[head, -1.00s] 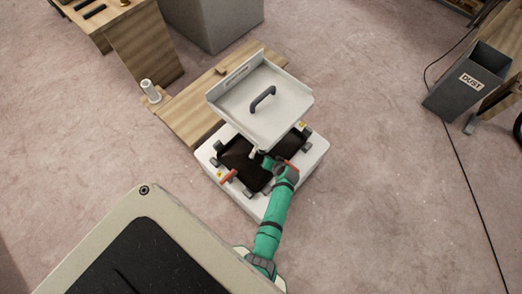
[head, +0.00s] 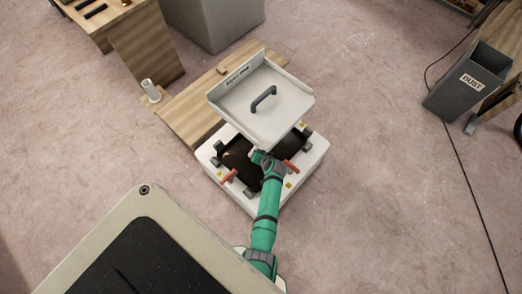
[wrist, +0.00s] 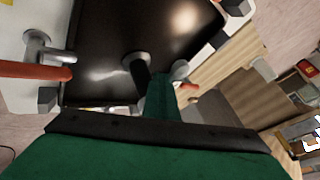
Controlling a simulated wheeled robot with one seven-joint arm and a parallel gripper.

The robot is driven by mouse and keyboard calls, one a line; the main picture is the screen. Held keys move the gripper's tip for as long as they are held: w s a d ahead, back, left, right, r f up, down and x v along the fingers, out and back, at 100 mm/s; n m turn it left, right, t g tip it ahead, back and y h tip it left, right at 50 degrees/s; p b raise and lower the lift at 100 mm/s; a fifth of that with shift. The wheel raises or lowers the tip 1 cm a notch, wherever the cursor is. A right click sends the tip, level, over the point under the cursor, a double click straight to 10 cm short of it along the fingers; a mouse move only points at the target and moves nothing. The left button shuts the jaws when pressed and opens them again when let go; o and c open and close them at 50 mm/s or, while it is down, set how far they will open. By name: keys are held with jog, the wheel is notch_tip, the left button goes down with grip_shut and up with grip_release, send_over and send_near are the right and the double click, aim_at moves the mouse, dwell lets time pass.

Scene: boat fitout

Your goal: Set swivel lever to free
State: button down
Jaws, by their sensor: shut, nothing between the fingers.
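A white, low base (head: 236,196) with a dark recess holds two red levers: one at its left front (head: 229,175) and one at its right (head: 291,166), beside my arm. I cannot tell which is the swivel lever. In the wrist view a red lever (wrist: 35,71) on a grey pivot is at the left, and a small red end (wrist: 188,86) shows right of my fingers. My gripper (head: 259,156) is shut and empty, over the recess near the white panel's front edge; its green fingers (wrist: 161,92) also show in the wrist view. Contact with a lever cannot be told.
A white panel (head: 284,105) with a dark handle (head: 263,98) stands over the back of the base and hides part of it. A wooden board (head: 190,117) lies behind. A grey dust bin (head: 466,90) is at the right. Floor right of the base is clear.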

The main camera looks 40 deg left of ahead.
jog(key=shift+s+a, duration=0.3)
jog(key=shift+a, duration=0.25)
jog(key=shift+s+a, duration=0.3)
jog(key=shift+a, duration=0.25)
jog(key=s+d+r, duration=0.4)
jog(key=d+r, duration=0.3)
jog(key=d, duration=0.1)
jog(key=shift+s+d, duration=0.3)
jog(key=shift+d, duration=0.1)
